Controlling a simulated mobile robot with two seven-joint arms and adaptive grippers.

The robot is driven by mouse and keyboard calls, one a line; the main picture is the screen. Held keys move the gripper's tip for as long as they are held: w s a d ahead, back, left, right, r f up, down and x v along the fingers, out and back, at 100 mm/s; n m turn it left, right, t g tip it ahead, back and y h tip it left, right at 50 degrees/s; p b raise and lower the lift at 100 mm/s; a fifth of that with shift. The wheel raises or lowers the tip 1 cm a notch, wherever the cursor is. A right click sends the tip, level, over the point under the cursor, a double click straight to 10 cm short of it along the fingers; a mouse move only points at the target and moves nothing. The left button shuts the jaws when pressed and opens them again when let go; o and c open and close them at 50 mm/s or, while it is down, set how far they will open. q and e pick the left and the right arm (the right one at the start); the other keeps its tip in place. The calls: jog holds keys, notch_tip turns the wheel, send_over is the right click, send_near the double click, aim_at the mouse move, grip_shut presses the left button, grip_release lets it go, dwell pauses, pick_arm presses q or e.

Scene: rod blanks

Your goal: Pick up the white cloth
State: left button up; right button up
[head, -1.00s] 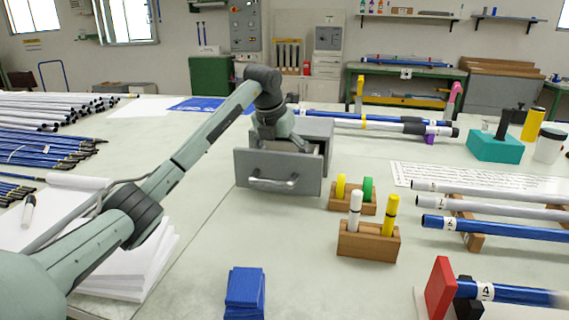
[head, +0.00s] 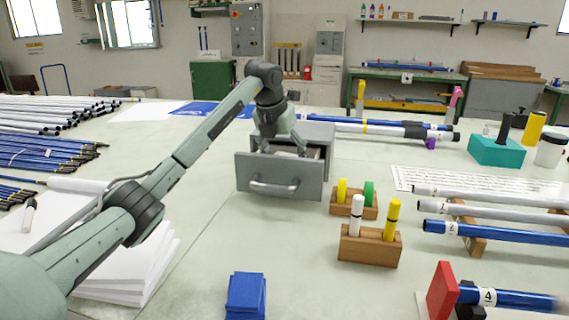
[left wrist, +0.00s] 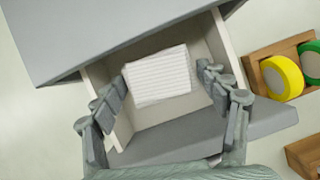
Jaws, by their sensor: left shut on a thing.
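The white cloth (left wrist: 158,76), folded and ribbed, lies in the open drawer of a grey drawer box (head: 262,174) in the left wrist view. My left gripper (left wrist: 163,75) reaches down into the drawer with one finger on each side of the cloth and is shut on it. In the head view the left gripper (head: 290,146) is at the drawer opening, and the drawer front hides the cloth. My right gripper is in neither view.
Blue cloths (head: 246,296) lie in front. Rods (head: 495,232) rest on stands at right. The table between drawer and blue cloths is clear.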

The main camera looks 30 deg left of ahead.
pick_arm(q)
notch_tip(320, 180, up, 15)
notch_tip(320, 180, up, 10)
jog(key=shift+r+p, duration=0.2)
jog(key=shift+p, duration=0.55)
jog(key=shift+r, duration=0.5)
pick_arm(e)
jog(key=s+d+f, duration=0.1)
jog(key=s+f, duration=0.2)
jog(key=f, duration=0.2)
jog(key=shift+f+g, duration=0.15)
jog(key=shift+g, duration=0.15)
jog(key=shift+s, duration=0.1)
pick_arm(q)
jog(key=o, duration=0.4)
jog(key=shift+c, duration=1.4)
jog(key=shift+f, duration=0.1)
